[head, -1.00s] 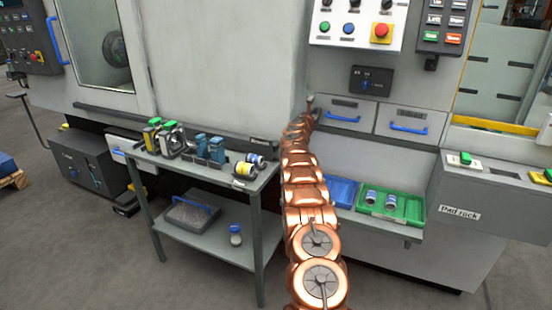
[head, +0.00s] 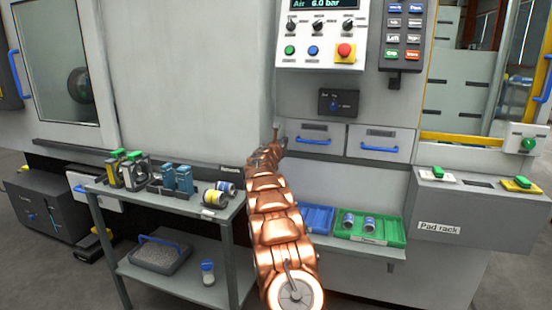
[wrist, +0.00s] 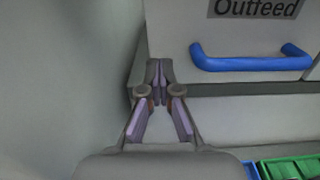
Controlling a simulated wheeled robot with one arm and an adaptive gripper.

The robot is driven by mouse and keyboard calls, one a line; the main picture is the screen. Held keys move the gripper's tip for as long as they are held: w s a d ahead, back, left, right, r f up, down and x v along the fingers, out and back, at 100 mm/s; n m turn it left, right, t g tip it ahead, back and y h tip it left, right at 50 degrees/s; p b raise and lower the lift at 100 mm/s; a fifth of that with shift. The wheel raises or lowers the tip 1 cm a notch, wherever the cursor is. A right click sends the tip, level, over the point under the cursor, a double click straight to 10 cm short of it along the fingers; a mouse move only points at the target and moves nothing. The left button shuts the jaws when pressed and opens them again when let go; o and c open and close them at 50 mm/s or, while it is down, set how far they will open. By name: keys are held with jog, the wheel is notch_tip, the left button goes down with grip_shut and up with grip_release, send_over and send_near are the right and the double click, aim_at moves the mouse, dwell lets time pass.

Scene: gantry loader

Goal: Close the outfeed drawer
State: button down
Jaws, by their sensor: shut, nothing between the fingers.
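The outfeed drawer (wrist: 230,30) shows in the wrist view as a pale grey front with an "Outfeed" label and a blue bar handle (wrist: 250,63). In the head view it appears to be the left one of two drawers (head: 330,129) under the control panel. I cannot tell how far it stands out. My gripper (wrist: 159,68) has its fingertips together, with nothing between them. It is at the drawer's left end, left of the handle; whether it touches the front is unclear. In the head view my gripper (head: 277,132) is small and partly merged with my copper arm.
A second drawer (head: 380,143) sits to the right. Below are a blue bin (head: 318,218) and a green tray (head: 390,231) with cans. The pad rack (head: 475,215) juts out at right. A shelf cart (head: 160,210) with tools stands left of my arm.

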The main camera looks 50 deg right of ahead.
jog(key=b+v, duration=0.2)
jog(key=v, duration=0.8)
dwell(0.4)
jog(key=shift+r, duration=0.1)
